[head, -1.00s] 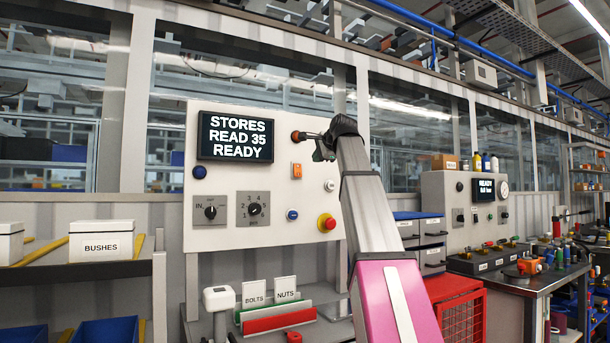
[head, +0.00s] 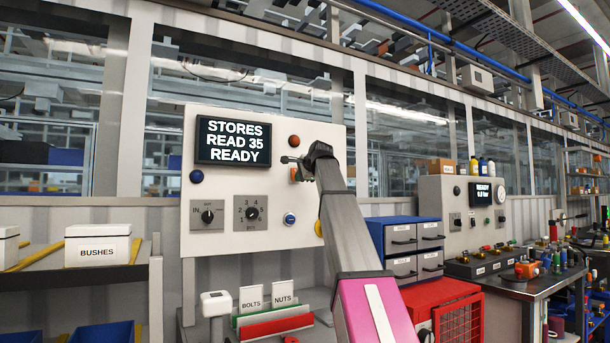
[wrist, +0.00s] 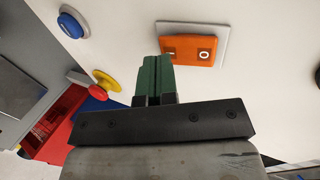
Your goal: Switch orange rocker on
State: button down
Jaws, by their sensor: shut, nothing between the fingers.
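The orange rocker (wrist: 190,49) sits in a light grey frame on the pale panel in the wrist view, with a white ring mark near its right end. In the head view only a sliver of the rocker (head: 293,174) shows beside my gripper (head: 287,160), which covers the rest. In the wrist view my gripper (wrist: 151,62) has its green fingers pressed together with nothing between them. The fingertips appear just below the rocker's left part; I cannot tell whether they touch it.
The panel (head: 225,232) also bears a screen (head: 233,141), two rotary knobs, a dark orange lamp (head: 294,141) and a blue button (head: 289,219). A yellow-based emergency button (wrist: 105,82) lies left of my fingers in the wrist view. Blue drawers (head: 405,222) stand to the right.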

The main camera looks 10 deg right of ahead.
jog(key=shift+w+a+f, duration=0.1)
jog(key=shift+w+a, duration=0.05)
jog(key=shift+w, duration=0.35)
jog(key=shift+w+a+f+t, duration=0.1)
jog(key=shift+w+t, duration=0.15)
jog(key=shift+t, duration=0.05)
jog(key=shift+r, duration=0.85)
